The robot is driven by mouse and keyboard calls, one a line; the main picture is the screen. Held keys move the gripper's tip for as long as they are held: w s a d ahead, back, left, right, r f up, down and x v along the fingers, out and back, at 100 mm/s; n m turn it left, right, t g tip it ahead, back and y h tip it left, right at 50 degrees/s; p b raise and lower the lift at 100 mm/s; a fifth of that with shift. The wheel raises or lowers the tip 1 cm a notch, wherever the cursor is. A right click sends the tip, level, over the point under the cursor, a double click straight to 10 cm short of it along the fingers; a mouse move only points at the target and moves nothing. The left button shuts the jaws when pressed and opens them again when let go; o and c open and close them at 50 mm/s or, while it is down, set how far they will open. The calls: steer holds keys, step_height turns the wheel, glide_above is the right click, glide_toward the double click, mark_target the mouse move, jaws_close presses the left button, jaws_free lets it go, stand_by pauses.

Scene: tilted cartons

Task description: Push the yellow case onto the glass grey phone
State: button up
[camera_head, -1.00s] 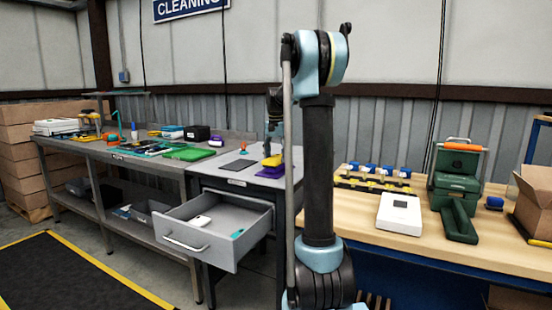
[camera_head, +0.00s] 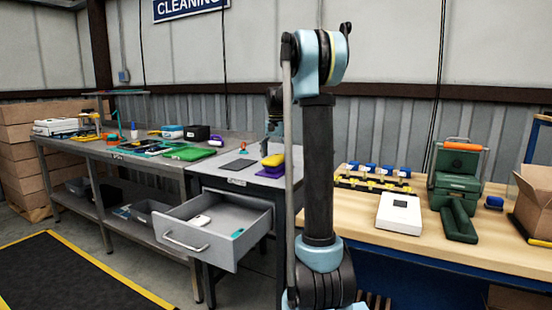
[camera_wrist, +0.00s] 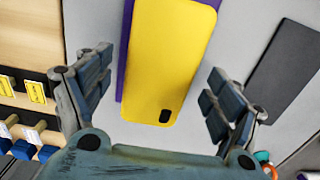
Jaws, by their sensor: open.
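The yellow case (camera_wrist: 170,55) is a flat rounded slab with a dark oval cutout near its lower end. In the wrist view it lies between the spread fingers of my gripper (camera_wrist: 158,88), which is open and empty. A purple thing (camera_wrist: 126,40) shows along the case's left edge, partly hidden by it. A dark grey flat slab (camera_wrist: 285,72), which looks like the glass grey phone, lies to the right, apart from the case. In the head view the case (camera_head: 273,160) and the phone (camera_head: 238,164) are on the grey worktop; my arm partly hides the area around the case.
An open drawer (camera_head: 205,228) juts out below the worktop, holding a white item (camera_head: 200,220). Bare worktop separates the case and phone.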

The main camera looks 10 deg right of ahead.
step_height(320, 180, up, 12)
stand_by(0.7)
steer(key=s+f+n, duration=0.2)
steer(key=s+f, duration=0.2)
steer(key=s, duration=0.9)
steer(key=s+f+n+t, duration=0.2)
steer(key=s+f+n, duration=0.3)
steer(key=s+f, duration=2.2)
steer(key=s, duration=0.4)
steer(key=shift+d+f, duration=0.15)
steer(key=shift+f, duration=0.05)
